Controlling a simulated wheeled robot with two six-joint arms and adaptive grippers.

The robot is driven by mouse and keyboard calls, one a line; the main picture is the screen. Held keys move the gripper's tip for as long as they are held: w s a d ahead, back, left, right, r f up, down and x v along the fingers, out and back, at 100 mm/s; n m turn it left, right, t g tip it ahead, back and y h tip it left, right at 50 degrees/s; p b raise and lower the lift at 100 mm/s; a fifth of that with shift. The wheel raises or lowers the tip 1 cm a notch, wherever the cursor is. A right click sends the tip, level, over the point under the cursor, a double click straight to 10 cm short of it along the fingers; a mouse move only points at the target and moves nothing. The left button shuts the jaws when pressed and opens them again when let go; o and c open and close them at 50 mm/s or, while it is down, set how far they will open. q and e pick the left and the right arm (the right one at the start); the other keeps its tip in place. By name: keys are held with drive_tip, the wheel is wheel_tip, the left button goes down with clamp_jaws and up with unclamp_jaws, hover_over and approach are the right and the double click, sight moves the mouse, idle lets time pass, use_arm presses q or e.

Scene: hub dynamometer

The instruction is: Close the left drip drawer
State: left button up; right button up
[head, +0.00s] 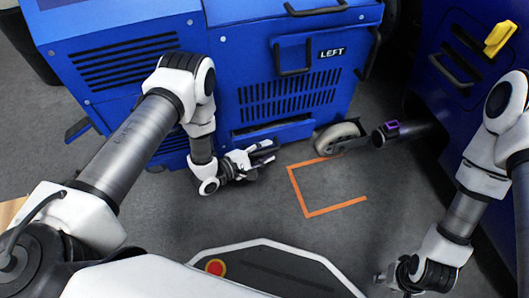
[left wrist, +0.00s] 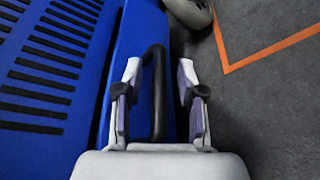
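The left drip drawer (head: 285,134) is a low blue piece at the foot of the blue cabinet marked LEFT. In the left wrist view a blue panel (left wrist: 143,35), seemingly this drawer, carries a black loop handle (left wrist: 156,85). My left gripper (head: 268,153) is low in front of the drawer. In the left wrist view its open fingers (left wrist: 158,95) stand on either side of the handle, with a gap visible on the right. How far the drawer stands out is hard to tell. My right gripper (head: 384,278) is low at the right, away from the drawer; its finger opening is unclear.
A caster wheel (head: 338,137) stands right of the drawer, near an orange floor outline (head: 307,213). A dark cylinder with a purple ring (head: 391,129) juts out from the right. Another blue cabinet (head: 440,90) stands at the right.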

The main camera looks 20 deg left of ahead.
sight(261, 140)
use_arm(q)
clamp_jaws()
drive_tip(key=w+a, duration=0.2)
drive_tip(key=w, duration=0.1)
drive_tip(key=shift+w+a+b, duration=0.2)
drive_tip(key=shift+b, duration=0.15)
drive_tip(key=shift+r, duration=0.1)
unclamp_jaws()
wheel_tip(261, 140, up, 10)
